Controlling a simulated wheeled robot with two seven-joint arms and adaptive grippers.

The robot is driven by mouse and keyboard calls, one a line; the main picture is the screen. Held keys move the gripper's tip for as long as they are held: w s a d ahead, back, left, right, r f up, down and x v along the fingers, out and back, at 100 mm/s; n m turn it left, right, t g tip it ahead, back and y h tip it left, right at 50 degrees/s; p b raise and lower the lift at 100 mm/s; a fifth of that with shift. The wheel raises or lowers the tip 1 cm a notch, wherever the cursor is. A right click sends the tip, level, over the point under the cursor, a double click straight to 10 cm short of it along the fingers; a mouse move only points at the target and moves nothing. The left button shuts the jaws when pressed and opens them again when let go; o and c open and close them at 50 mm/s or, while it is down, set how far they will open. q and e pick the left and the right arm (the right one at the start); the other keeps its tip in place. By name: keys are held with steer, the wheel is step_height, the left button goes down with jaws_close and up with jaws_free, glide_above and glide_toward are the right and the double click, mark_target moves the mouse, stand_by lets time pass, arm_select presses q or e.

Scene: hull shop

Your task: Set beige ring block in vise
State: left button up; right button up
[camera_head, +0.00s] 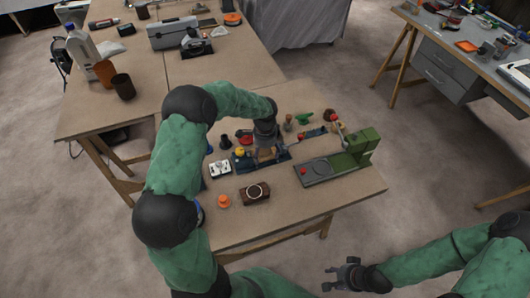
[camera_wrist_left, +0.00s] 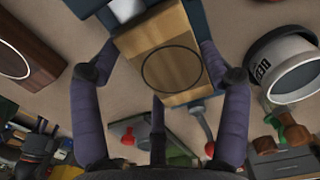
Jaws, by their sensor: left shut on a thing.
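The beige ring block (camera_wrist_left: 182,35) is a light wooden block with a dark ring outline on its face. In the left wrist view it sits between the fingers of my left gripper (camera_wrist_left: 160,72), which is shut on it. Blue vise parts (camera_wrist_left: 215,22) show beside and behind the block; I cannot tell whether it touches them. In the head view my left gripper (camera_head: 266,147) is over the blue vise (camera_head: 245,165) and partly hides the vise and block. My right gripper (camera_head: 342,273) appears open and empty, off the table at the lower right.
A dark brown block with a pale ring (camera_head: 254,192) and an orange cone-like piece (camera_head: 223,202) lie in front of the vise. A white box (camera_head: 219,169) is left of it. A green machine (camera_head: 340,158) stands to the right. The table's front right is clear.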

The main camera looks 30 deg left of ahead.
mark_target(265, 154)
arm_select(q)
steer(key=shift+f, duration=0.3)
steer(key=o, duration=0.9)
steer(key=shift+r, duration=0.15)
steer(key=shift+r+p, duration=3.75)
steer(key=shift+r, duration=1.65)
steer(key=shift+r, duration=0.1)
